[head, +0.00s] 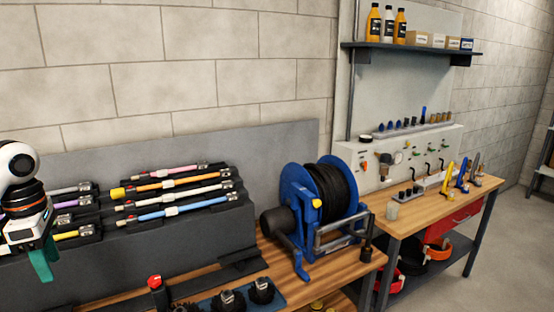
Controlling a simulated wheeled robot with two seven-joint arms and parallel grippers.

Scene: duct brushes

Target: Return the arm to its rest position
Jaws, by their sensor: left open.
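My left gripper (42,262) is at the left edge, hanging with its teal fingers pointing down in front of the dark brush rack (190,241). It is open, and I see nothing held in it. The arm behind it is white and black and is cut off by the left edge of the picture. It hides part of the rack's left side. My right gripper does not show.
Several coloured rods lie on the rack, among them a blue one (166,216). A blue hose reel (296,190) stands on the wooden bench (352,262). Black brush heads sit on a blue tray in front. A second bench (418,216) stands to the right.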

